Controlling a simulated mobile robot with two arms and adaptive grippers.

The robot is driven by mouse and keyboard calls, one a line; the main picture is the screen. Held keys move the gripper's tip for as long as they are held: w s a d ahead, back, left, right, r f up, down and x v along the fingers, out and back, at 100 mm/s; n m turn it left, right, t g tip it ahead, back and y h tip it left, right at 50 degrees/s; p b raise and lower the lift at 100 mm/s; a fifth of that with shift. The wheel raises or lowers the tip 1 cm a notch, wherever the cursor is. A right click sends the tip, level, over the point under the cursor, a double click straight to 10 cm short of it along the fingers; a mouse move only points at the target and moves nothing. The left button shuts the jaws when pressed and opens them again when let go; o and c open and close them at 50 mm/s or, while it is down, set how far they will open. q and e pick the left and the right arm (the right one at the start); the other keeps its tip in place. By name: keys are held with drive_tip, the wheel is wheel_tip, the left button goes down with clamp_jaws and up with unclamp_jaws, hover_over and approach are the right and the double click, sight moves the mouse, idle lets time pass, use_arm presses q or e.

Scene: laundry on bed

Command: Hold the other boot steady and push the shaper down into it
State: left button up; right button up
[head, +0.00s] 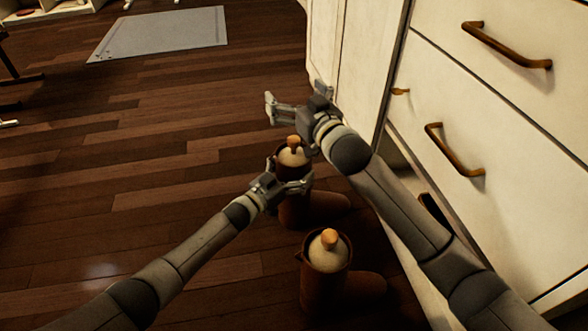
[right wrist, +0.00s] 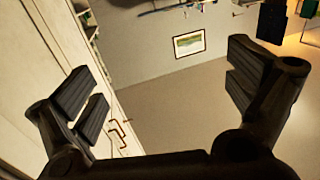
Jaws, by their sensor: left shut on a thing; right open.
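The far brown boot (head: 296,210) stands upright on the floor, its foot pointing right. A cream shaper (head: 292,157) with an orange-brown knob sits in its top. My left gripper (head: 290,178) is shut on the upper shaft of this boot. My right gripper (head: 295,97) is open and empty, above and slightly beyond the shaper, apart from it. It also shows open in the right wrist view (right wrist: 165,95), with nothing between its fingers. The near brown boot (head: 322,284) stands upright closer to me, with a similar shaper (head: 327,250) in its top.
A cream drawer cabinet (head: 480,120) with brass-coloured handles stands close on the right, beside my right arm. The wooden floor (head: 150,170) to the left is clear. A grey mat (head: 165,32) lies at the back. The right wrist view shows a framed picture (right wrist: 189,44) on a wall.

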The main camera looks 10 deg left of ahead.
drive_tip(key=v, duration=1.2)
use_arm(q)
drive_tip(key=o, duration=1.2)
drive_tip(key=v, duration=1)
drive_tip(key=shift+s+a, duration=0.1)
drive_tip(key=shift+s, duration=0.1)
drive_tip(key=shift+v, duration=0.8)
